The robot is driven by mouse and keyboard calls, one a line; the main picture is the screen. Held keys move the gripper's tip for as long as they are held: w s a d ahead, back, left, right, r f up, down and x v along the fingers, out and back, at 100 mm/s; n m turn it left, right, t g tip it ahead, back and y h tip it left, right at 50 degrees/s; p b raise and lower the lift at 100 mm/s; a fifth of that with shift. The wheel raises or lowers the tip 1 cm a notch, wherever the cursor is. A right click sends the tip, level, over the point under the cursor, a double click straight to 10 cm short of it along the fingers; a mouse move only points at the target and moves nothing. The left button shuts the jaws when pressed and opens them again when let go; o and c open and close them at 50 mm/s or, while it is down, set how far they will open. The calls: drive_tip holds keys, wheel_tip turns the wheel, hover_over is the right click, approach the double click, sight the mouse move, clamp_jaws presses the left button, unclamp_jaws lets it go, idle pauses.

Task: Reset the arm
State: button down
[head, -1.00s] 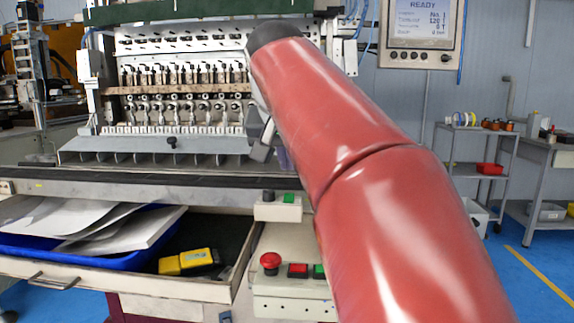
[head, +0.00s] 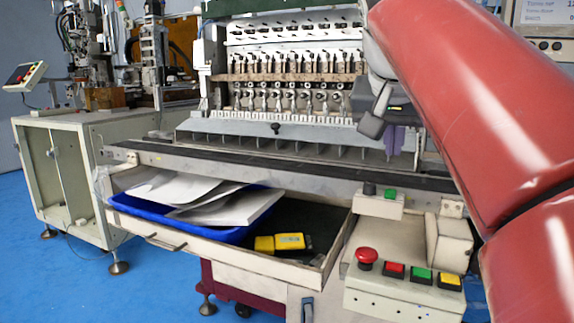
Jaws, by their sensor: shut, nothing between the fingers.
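My red arm reaches up across the right side of the head view. My gripper (head: 372,122) shows as a grey end piece beside the arm, in front of the right part of the coil winder (head: 290,85). It is partly hidden by the arm. It is shut and nothing shows in it. It appears apart from the machine's row of winding heads.
An open drawer (head: 185,247) juts out below the machine's front ledge, with a blue tray (head: 130,209) of white sheets and a yellow object (head: 290,241) in it. A button box (head: 400,300) with a red emergency stop (head: 367,258) stands right of it.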

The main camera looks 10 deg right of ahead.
drive_tip(key=s+a+f+n+y, duration=0.1)
drive_tip(key=s+a+f+n, duration=0.1)
drive_tip(key=f, duration=0.9)
drive_tip(key=s+a+f+n+y, duration=0.1)
drive_tip(key=s+a+f, duration=0.3)
drive_tip(key=f, duration=0.7)
drive_tip(key=s+a+f+n+y, duration=0.2)
drive_tip(key=s+f, duration=0.5)
drive_tip(key=f, duration=0.4)
drive_tip(key=shift+a+f+n+g, duration=0.25)
drive_tip(key=shift+a+n+g, duration=0.15)
drive_tip(key=shift+a+n, duration=0.45)
drive_tip(key=shift+d, duration=0.1)
